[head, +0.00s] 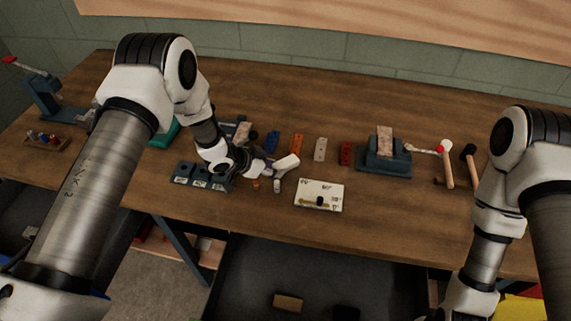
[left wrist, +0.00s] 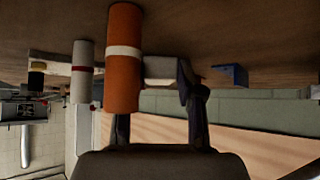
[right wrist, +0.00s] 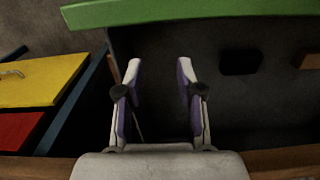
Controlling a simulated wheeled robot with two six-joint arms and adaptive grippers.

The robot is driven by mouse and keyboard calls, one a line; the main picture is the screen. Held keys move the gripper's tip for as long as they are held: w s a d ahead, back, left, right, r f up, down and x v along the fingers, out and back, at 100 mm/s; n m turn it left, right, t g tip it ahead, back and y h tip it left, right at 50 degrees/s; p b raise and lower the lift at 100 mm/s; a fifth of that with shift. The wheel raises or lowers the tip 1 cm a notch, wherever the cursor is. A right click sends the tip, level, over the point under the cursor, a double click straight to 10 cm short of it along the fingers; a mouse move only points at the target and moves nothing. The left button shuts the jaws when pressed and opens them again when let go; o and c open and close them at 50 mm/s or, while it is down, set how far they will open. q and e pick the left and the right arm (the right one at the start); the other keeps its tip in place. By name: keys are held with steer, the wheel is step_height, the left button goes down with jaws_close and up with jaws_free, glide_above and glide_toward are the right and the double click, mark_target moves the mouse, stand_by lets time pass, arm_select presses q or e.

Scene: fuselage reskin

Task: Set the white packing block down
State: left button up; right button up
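The white packing block (head: 287,163) is at my left gripper (head: 270,168), low over the middle of the workbench (head: 400,215). In the left wrist view a pale block (left wrist: 163,68) sits between the two fingers, and the left gripper appears shut on it. An orange cylinder with a white band (left wrist: 123,60) partly covers one finger there. Whether the block touches the bench is not clear. My right gripper (right wrist: 160,75) is open and empty above a dark open drawer area. Its fingers do not show in the head view.
A white marked plate (head: 319,195) lies right of the left gripper. A white cylinder (head: 277,186) and dark labelled blocks (head: 200,178) stand close by. Behind are blue, orange, beige and red pieces (head: 346,152), and a dark blue fixture (head: 383,158). The front right bench is clear.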

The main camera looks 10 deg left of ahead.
arm_select(q)
steer(key=shift+s+r, duration=0.1)
jaws_close()
arm_select(e)
steer(key=shift+s, duration=0.1)
